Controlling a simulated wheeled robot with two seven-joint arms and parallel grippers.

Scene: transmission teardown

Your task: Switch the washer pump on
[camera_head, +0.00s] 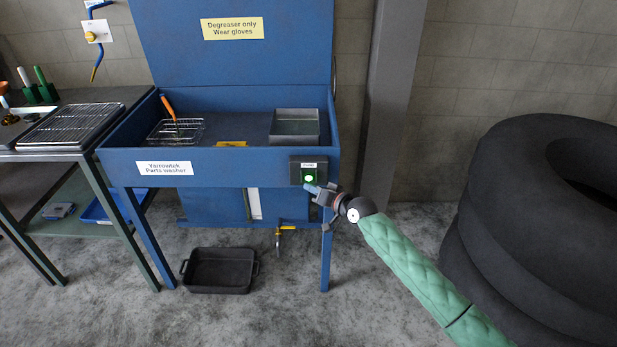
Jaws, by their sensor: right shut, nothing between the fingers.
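The blue parts washer (240,165) stands against the wall with its lid up. A grey switch box (296,172) sits on its front right corner, with a small label above a green button (309,178) that shows a bright lit spot. My right gripper (310,187) is shut and empty, with its fingertips at the lower edge of the switch box, just below the button. I cannot tell whether the tips touch it. My left gripper is not in view.
A wire basket (174,131) and a grey metal pan (295,127) are in the washer basin. A black tub (219,270) lies on the floor beneath. Stacked tyres (545,230) stand at right. A bench with wire racks (75,124) stands at left.

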